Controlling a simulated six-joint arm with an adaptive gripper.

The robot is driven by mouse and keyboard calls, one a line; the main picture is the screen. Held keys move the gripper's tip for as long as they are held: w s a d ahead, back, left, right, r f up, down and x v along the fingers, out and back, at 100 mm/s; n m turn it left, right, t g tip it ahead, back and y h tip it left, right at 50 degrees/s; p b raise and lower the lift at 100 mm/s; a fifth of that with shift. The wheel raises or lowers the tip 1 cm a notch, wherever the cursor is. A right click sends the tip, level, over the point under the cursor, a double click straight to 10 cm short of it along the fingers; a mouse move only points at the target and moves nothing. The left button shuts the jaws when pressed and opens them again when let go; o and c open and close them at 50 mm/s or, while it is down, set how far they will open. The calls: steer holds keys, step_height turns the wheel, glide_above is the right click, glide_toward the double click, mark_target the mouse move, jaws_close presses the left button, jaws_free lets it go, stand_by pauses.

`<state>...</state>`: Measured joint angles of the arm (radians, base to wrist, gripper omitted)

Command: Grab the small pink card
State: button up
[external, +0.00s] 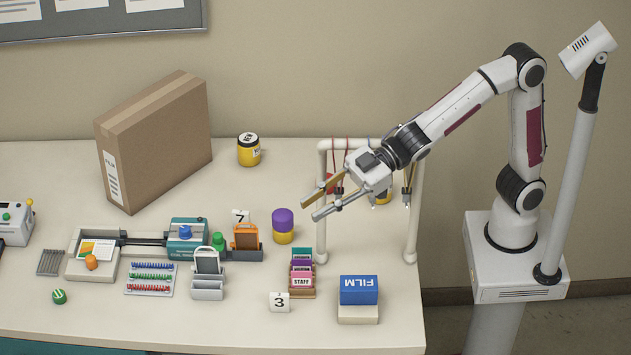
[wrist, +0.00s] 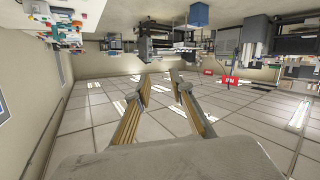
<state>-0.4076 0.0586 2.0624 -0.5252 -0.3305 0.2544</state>
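A small pink card (external: 302,271) stands in a small brown rack (external: 303,295) near the front of the table. Other coloured cards stand in the same rack, one in front reading STAFF, so only part of the pink card shows. My gripper (external: 312,202) is open and empty, held in the air above and behind the rack, with its fingers pointing left. In the wrist view its two fingers (wrist: 162,84) are spread apart with nothing between them. The card does not show in the wrist view.
A white pipe frame (external: 414,215) with hanging tools stands by my gripper. A blue FILM box (external: 359,290) is right of the rack, a number 3 sign (external: 279,302) left of it, and a purple-lidded jar (external: 283,226) behind.

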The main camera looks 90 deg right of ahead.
step_height(320, 180, down, 7)
steer(key=a+m, duration=0.2)
steer(key=m, duration=0.9)
steer(key=m+h, duration=0.8)
steer(key=m, duration=2.6)
glide_toward(302, 282)
steer(key=r, duration=0.2)
steer(key=shift+w+r+t, duration=0.35)
steer(key=shift+w+t, duration=0.05)
steer(key=shift+w, duration=0.1)
steer(key=shift+x, duration=1.25)
steer(key=shift+w+f, duration=0.1)
steer(key=shift+x, duration=2.5)
steer(key=shift+d, duration=0.1)
